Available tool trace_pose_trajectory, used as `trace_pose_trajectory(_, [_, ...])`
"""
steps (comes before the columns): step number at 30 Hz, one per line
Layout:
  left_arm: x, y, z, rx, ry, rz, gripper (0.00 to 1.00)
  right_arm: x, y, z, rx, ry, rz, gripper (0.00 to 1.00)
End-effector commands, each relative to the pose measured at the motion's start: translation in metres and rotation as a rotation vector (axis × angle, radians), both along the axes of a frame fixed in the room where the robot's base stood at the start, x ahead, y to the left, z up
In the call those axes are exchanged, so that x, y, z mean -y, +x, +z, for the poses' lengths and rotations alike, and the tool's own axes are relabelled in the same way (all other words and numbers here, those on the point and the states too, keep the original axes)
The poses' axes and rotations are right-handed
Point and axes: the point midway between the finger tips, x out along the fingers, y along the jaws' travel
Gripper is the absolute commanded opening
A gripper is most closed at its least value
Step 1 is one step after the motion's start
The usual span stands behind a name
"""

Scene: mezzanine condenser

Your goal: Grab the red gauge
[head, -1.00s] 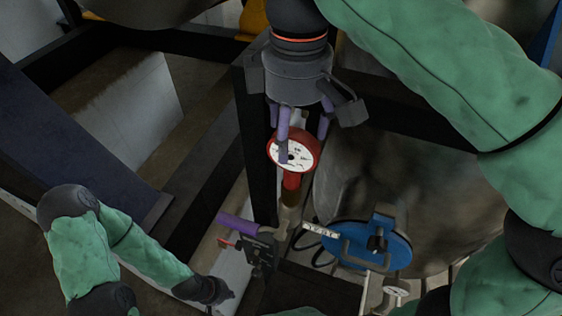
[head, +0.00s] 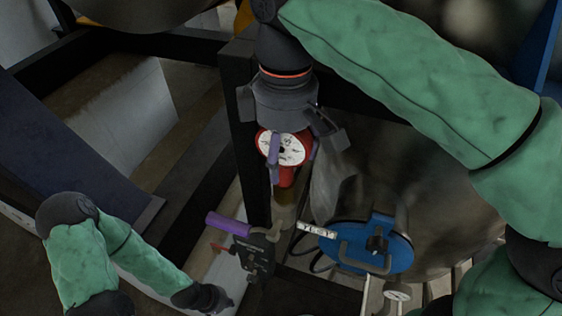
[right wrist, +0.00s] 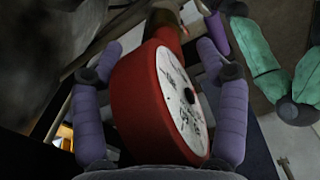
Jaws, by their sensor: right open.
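The red gauge (head: 284,150) with a white dial sits on top of an upright pipe fitting in the head view. My right gripper (head: 280,156) comes down over it from above. In the right wrist view the gauge (right wrist: 160,105) fills the space between the purple fingers of my right gripper (right wrist: 165,100). The fingers stand on both sides of it, open, and a gap shows at the dial side. One finger covers part of the dial in the head view.
A purple-handled dark fitting (head: 258,255) is below the gauge. A blue round cover (head: 375,250) with handles is to its right, and a small white gauge (head: 397,292) below that. A black frame post (head: 245,130) stands close left. A large metal vessel (head: 430,190) is behind.

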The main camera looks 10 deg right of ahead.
Motion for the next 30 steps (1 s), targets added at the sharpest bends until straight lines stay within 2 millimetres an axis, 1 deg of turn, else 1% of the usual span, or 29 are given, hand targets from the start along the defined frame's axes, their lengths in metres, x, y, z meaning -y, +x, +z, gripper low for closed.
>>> trace_pose_trajectory(5, [0.000, 0.000, 0.001, 0.000, 0.000, 0.000, 0.00, 0.000, 0.000, 0.000, -0.002, -0.001, 0.001, 0.74])
trace_pose_trajectory(8, [0.000, 0.000, 0.001, 0.000, 0.000, 0.000, 0.00, 0.000, 0.000, 0.000, -0.002, -0.001, 0.000, 0.49])
trace_pose_trajectory(9, [0.000, 0.000, 0.001, 0.000, 0.000, 0.000, 0.00, 0.000, 0.000, 0.000, -0.002, -0.001, 0.000, 0.37])
trace_pose_trajectory(11, [0.000, 0.000, 0.001, 0.000, 0.000, 0.000, 0.00, 0.000, 0.000, 0.000, -0.002, -0.001, 0.000, 0.20])
trace_pose_trajectory(12, [0.000, 0.000, 0.001, 0.000, 0.000, 0.000, 0.00, 0.000, 0.000, 0.000, -0.002, -0.001, 0.000, 0.09])
trace_pose_trajectory(13, [0.000, 0.000, 0.001, 0.000, 0.000, 0.000, 0.00, 0.000, 0.000, 0.000, -0.001, -0.002, 0.000, 0.01])
trace_pose_trajectory(24, [0.000, 0.000, 0.001, 0.000, 0.000, 0.000, 0.00, 0.000, 0.000, 0.003, 0.002, 0.000, -0.001, 0.00])
trace_pose_trajectory(26, [0.000, 0.000, 0.001, 0.000, 0.000, 0.000, 0.00, 0.000, 0.001, 0.007, 0.004, 0.000, -0.001, 0.00])
trace_pose_trajectory(29, [0.000, 0.000, 0.002, 0.000, 0.000, 0.000, 0.00, 0.000, 0.001, 0.019, 0.006, 0.001, -0.001, 0.00])
trace_pose_trajectory(30, [0.000, 0.000, 0.002, 0.000, 0.000, 0.000, 0.00, 0.000, 0.001, 0.026, 0.006, 0.001, -0.001, 0.00])
